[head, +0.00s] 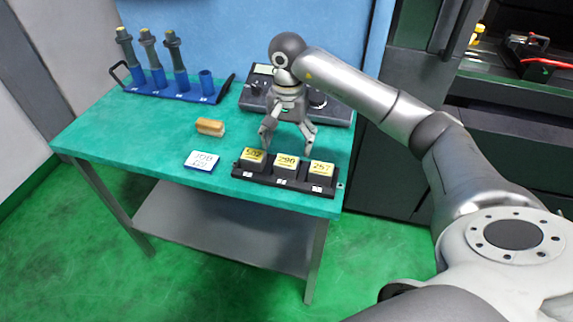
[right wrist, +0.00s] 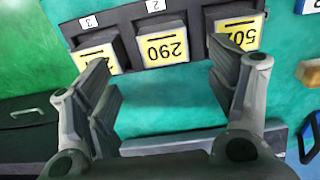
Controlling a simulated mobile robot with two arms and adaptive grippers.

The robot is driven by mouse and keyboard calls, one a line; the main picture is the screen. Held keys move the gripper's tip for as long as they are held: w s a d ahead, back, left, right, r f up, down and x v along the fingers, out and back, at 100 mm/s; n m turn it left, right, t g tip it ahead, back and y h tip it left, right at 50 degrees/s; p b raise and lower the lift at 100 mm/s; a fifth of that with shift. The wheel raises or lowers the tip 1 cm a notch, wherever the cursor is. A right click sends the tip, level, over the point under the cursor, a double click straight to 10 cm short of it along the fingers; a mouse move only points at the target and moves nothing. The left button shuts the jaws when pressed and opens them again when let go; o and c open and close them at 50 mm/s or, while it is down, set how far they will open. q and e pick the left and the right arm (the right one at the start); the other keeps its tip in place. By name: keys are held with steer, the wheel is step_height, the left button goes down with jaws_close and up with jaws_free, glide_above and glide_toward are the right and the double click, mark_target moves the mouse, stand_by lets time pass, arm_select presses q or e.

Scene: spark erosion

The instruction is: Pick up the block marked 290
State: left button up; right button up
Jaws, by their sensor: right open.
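The block marked 290 (head: 287,162) sits in the middle slot of a black rack (head: 286,185) near the front edge of the green table. It has a yellow and white face and shows between my fingers in the right wrist view (right wrist: 162,48). The block marked 502 (head: 253,156) is on its left and the block marked 257 (head: 320,168) on its right in the head view. My right gripper (head: 288,144) points down, open and empty, just behind and above the rack, apart from the 290 block. My left gripper is out of view.
A white card (head: 201,160) and a tan-topped brush or block (head: 210,127) lie left of the rack. A blue rack (head: 180,92) with several dark handled tools stands at the back left. A dark device (head: 330,108) is behind my gripper. The table's left middle is clear.

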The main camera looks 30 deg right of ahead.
mark_target(286, 161)
step_height(286, 161, down, 2)
steer(key=shift+f, duration=0.1)
steer(key=f+p, duration=0.1)
steer(key=f, duration=0.1)
steer(key=f+p, duration=0.1)
steer(key=f, duration=0.1)
steer(key=shift+w+f, duration=0.2)
steer(key=shift+f, duration=0.6)
steer(key=shift+c, duration=0.2)
steer(key=c, duration=1.2)
steer(key=shift+c, duration=0.4)
steer(key=shift+w+r, duration=0.1)
steer(key=shift+r, duration=0.05)
